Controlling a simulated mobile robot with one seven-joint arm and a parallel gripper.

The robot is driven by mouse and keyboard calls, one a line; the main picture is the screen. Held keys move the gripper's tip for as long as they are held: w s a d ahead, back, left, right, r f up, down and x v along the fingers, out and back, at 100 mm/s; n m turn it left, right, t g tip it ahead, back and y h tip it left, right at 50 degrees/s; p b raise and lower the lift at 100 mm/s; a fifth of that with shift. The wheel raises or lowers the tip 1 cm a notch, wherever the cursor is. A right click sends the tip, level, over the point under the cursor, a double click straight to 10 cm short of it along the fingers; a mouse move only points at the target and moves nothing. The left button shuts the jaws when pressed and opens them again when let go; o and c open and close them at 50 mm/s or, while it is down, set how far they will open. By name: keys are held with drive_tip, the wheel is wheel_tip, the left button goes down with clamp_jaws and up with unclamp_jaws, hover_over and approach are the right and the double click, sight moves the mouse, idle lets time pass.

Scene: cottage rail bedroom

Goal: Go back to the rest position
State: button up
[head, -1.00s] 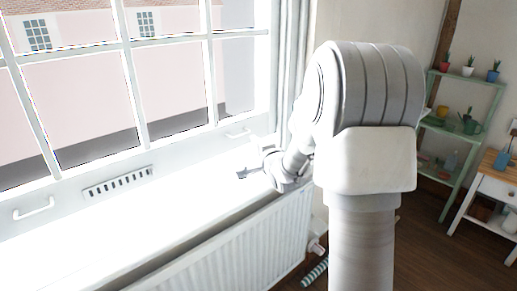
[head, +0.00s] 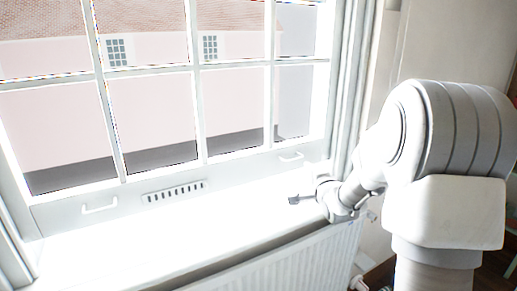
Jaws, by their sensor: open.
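My gripper (head: 297,200) is at the end of my folded arm, over the right end of the bright white windowsill (head: 140,240). Its dark fingertips point left and are open, with nothing seen between them. They are small against the glare, and I cannot tell how far above the sill they are. My arm's large pale joints fill the right side of the head view.
The sash window (head: 150,110) with white bars stands behind the sill, with two white handles and a vent (head: 174,193) on its lower rail. A white radiator (head: 290,262) is below the sill. The sill left of my gripper looks clear.

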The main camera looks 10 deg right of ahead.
drive_tip(key=s+a+r+n+g+p, duration=0.1)
drive_tip(key=s+a+r+n+g, duration=0.1)
drive_tip(key=s, duration=1)
drive_tip(key=s+a+r+n+g+p, duration=0.1)
drive_tip(key=s+a+n+g, duration=0.3)
drive_tip(key=s+n, duration=0.5)
drive_tip(key=s+a+r+n+g+p, duration=0.2)
drive_tip(key=s+a+r+n+g, duration=0.2)
drive_tip(key=s, duration=1.2)
drive_tip(key=shift+s+a+n+y, duration=0.4)
drive_tip(key=shift+a+n, duration=0.45)
drive_tip(key=shift+n, duration=0.25)
drive_tip(key=shift+r, duration=0.1)
